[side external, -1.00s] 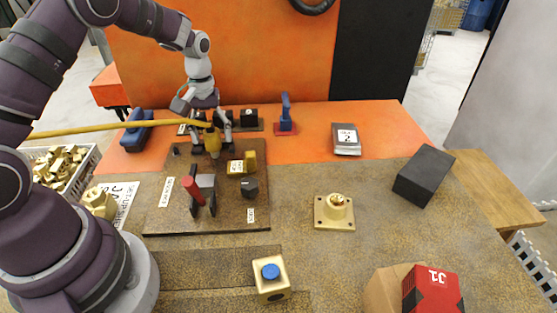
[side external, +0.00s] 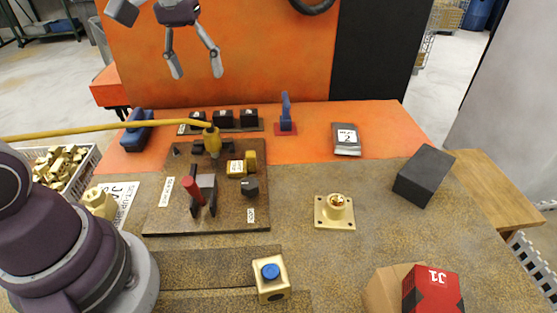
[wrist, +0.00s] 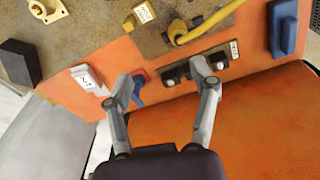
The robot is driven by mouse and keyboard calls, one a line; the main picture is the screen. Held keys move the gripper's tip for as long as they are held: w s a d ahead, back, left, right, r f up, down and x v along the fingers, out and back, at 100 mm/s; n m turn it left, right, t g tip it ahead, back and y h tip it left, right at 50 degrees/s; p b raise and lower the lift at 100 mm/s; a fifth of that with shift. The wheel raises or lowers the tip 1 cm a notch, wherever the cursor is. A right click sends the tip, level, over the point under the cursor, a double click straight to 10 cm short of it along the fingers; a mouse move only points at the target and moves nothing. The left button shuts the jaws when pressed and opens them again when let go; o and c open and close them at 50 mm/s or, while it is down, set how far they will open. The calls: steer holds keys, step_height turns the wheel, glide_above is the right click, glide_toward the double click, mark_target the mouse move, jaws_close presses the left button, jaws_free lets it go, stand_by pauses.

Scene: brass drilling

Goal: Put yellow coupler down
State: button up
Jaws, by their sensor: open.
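The yellow coupler (side external: 212,141) stands upright on the brown fixture board (side external: 240,215), at its back edge, with its yellow hose running off to the left. It also shows in the wrist view (wrist: 180,36) near the top. My gripper (side external: 196,74) is open and empty, high above the back of the table in front of the orange panel. In the wrist view my gripper (wrist: 170,92) has its fingers spread wide, with nothing between them touching either finger. Whether the coupler is seated in a holder is too small to tell.
A blue-handled tool on a red base (side external: 286,120), black blocks (side external: 224,119) and a blue block (side external: 136,130) stand along the back. A brass flange (side external: 334,212), a black box (side external: 423,175) and a red box (side external: 432,290) are to the right.

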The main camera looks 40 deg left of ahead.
steer(key=s+d+m+t, duration=0.4)
steer(key=s+d+m, duration=0.2)
steer(key=s, duration=0.5)
steer(key=shift+f+m, duration=0.2)
steer(key=shift+m, duration=0.1)
